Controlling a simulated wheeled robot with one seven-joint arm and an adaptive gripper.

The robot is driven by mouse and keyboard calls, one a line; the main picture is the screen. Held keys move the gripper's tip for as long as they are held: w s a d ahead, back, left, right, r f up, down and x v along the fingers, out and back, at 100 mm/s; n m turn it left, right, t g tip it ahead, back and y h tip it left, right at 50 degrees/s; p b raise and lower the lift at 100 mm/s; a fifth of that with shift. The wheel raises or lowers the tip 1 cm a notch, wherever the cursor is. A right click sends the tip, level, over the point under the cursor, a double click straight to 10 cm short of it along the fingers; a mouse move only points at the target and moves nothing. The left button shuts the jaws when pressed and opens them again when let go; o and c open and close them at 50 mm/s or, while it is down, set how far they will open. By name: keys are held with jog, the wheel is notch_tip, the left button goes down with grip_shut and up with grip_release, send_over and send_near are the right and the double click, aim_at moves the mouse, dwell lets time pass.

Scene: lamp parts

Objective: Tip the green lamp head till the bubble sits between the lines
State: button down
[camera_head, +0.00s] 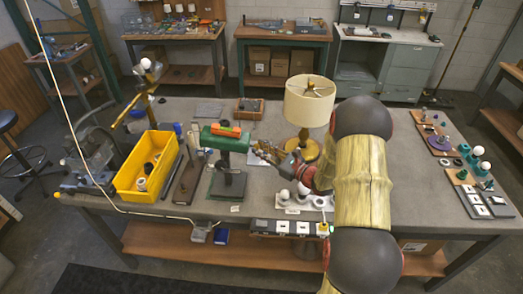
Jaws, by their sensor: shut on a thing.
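The green lamp head (218,143) sits on top of a dark upright stand (231,183) in the middle of the workbench. An orange piece (227,131), which looks like a level, lies on its top. Its bubble and lines are too small to make out. The head looks close to level, with its exact tilt hard to judge. My gripper (257,149) reaches in from the right and is shut at the right end of the green head. The exact contact is small and partly hidden by the fingers.
A lamp with a cream shade (309,101) stands behind my arm. A yellow bin (147,165) with parts is at the left. A white holder with bulbs (291,203) lies below my gripper. Several parts boards lie at the right. Bare tabletop (262,188) shows right of the stand.

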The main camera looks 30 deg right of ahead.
jog(key=shift+r, duration=0.1)
jog(key=shift+w+a+r+p, duration=0.15)
jog(key=shift+r, duration=0.4)
jog(key=shift+w+a+r+p, duration=0.1)
jog(key=shift+r+p, duration=0.05)
jog(key=shift+r, duration=0.4)
jog(key=c, duration=1.7)
grip_release()
jog(key=shift+o, duration=0.4)
jog(key=shift+f, duration=0.1)
jog(key=shift+s, duration=0.1)
jog(key=v, duration=1.2)
jog(key=shift+c, duration=0.3)
